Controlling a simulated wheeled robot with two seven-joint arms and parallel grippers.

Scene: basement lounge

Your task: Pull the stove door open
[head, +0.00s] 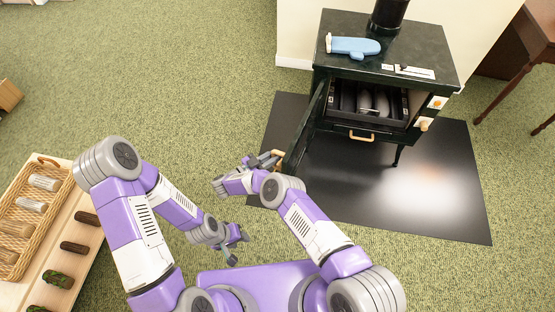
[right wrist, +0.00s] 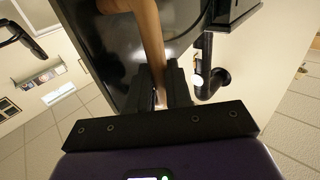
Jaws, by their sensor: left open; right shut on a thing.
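The dark green stove (head: 395,60) stands with its door (head: 306,122) swung wide open to the left, edge-on to the head view. The oven inside (head: 368,100) is exposed, with grey shapes in it. My right gripper (head: 272,160) is at the door's free edge, shut on the tan door handle (head: 279,154). In the right wrist view the handle (right wrist: 150,42) runs between the black fingers (right wrist: 166,92), beside the dark door panel. My left gripper (head: 235,246) is open and empty, low over the carpet near my base.
A blue oven mitt (head: 352,47) and a paper card (head: 408,71) lie on the stove top. A black floor mat (head: 450,200) lies under the stove. A wooden table with a wicker basket (head: 15,228) and logs is at left. Open carpet lies left of the door.

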